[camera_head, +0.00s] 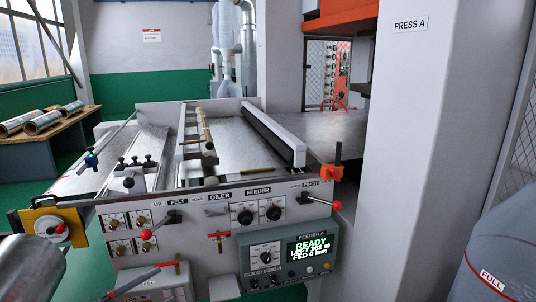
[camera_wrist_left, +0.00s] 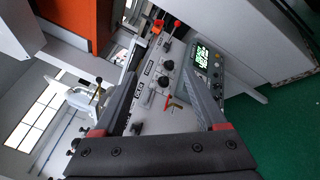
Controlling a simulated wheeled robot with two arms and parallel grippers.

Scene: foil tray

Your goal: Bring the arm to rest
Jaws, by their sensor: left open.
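The fingers look clear of the panel, though the exact gap cannot be told. My right gripper is in neither view.
The feeder machine (camera_head: 190,230) fills the middle, with red-knobbed levers sticking out and a lit display (camera_head: 309,248) reading READY. A white press column (camera_head: 420,150) stands at right. A grey FULL container (camera_head: 505,255) is at lower right. Foil rolls (camera_head: 45,120) lie on a table at left.

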